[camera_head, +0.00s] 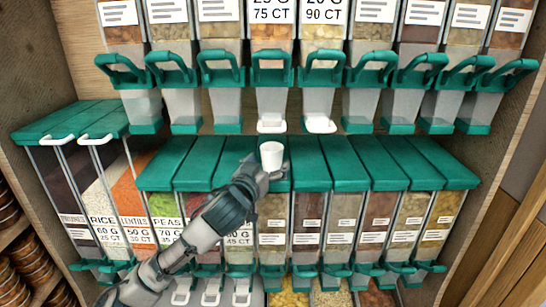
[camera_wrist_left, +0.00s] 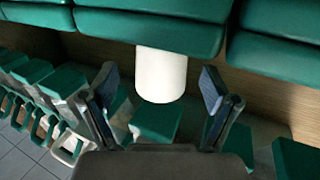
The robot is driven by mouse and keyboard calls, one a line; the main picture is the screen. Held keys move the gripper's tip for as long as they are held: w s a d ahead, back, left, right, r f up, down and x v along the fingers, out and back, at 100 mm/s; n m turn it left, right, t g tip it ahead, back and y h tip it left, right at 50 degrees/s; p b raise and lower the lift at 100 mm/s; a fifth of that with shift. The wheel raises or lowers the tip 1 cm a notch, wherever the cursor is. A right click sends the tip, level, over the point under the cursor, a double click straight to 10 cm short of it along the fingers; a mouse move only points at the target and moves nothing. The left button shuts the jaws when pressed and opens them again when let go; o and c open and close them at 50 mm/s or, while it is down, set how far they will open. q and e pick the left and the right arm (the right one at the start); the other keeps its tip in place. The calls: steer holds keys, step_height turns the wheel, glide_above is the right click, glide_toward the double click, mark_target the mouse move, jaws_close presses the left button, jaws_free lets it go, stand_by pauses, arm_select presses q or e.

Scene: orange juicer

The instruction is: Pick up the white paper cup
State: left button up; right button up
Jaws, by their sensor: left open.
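The white paper cup (camera_head: 272,155) stands upright on top of the lower row of dispensers, near the middle in the head view. It also shows in the left wrist view (camera_wrist_left: 161,76), between and just beyond the fingertips. My left gripper (camera_head: 262,172) reaches up from the lower left and is at the cup in the head view. In the left wrist view my left gripper (camera_wrist_left: 163,88) is open, with one finger on each side of the cup and a gap on both sides. My right gripper is not in view.
Lower dispensers with green lids (camera_head: 350,160) stand on both sides of the cup. An upper row of dispensers with green handles (camera_head: 318,75) hangs above it. Bins with raised white handles (camera_head: 95,138) are at the left. Wooden side panels frame the shelf.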

mark_target(268, 162)
arm_select(q)
steer(key=p+x, duration=0.1)
steer(key=x, duration=0.1)
steer(key=shift+w+d+r, duration=0.1)
steer(key=shift+w+r, duration=0.05)
steer(key=shift+w, duration=0.6)
steer(key=c, duration=1.4)
steer(key=shift+s, duration=0.1)
